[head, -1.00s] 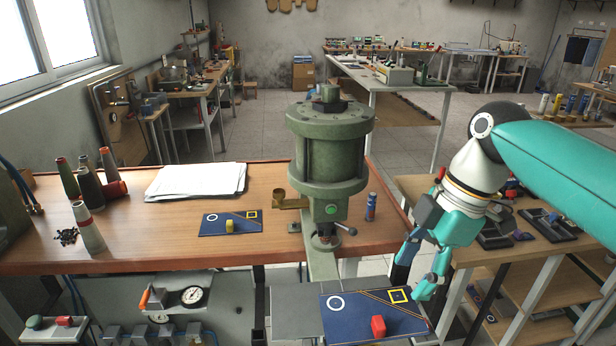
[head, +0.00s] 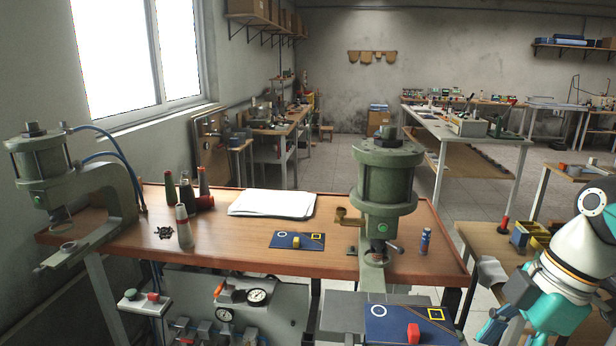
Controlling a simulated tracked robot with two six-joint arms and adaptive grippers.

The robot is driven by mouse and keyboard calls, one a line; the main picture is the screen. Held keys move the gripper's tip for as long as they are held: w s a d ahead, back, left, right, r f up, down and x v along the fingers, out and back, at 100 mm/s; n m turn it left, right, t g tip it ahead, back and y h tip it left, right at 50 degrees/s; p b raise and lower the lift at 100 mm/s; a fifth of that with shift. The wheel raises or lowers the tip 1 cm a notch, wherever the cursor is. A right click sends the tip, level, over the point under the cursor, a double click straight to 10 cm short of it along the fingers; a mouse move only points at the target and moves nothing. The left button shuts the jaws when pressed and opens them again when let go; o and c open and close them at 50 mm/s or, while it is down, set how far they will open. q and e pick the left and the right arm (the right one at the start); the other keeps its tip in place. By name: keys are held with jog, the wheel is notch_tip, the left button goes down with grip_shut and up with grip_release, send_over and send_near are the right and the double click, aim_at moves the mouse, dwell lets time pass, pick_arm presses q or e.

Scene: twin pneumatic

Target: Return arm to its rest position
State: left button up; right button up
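My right arm comes in at the right edge, and my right gripper (head: 490,330) hangs low at the bottom right, beside the right blue mat. Its fingertips are partly cut off by the bottom edge, so its opening is unclear. No object shows in it. My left gripper is out of the picture.
A second green press (head: 45,165) stands at the bench's left end. Thread cones (head: 184,228), a paper stack (head: 272,204) and a small blue can (head: 425,241) are on the wooden bench (head: 230,250). A side table (head: 480,238) with bins stands behind my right arm.

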jog(key=w+a+f+m, duration=0.2)
jog(key=a+f+m, duration=0.1)
jog(key=f, duration=0.6)
jog(key=w+a+f+m, duration=0.2)
jog(key=f, duration=0.8)
jog(key=w+a+f+m, duration=0.3)
jog(key=f, duration=0.6)
jog(key=s+a+f+m, duration=0.4)
jog(key=s+f, duration=0.3)
jog(key=f, duration=0.3)
jog(key=s+a+f+m, duration=0.4)
jog(key=s+f, duration=0.4)
jog(key=f, duration=0.2)
jog(key=shift+s+f+m, duration=0.15)
jog(key=shift+s+m, duration=0.1)
jog(key=shift+m, duration=0.55)
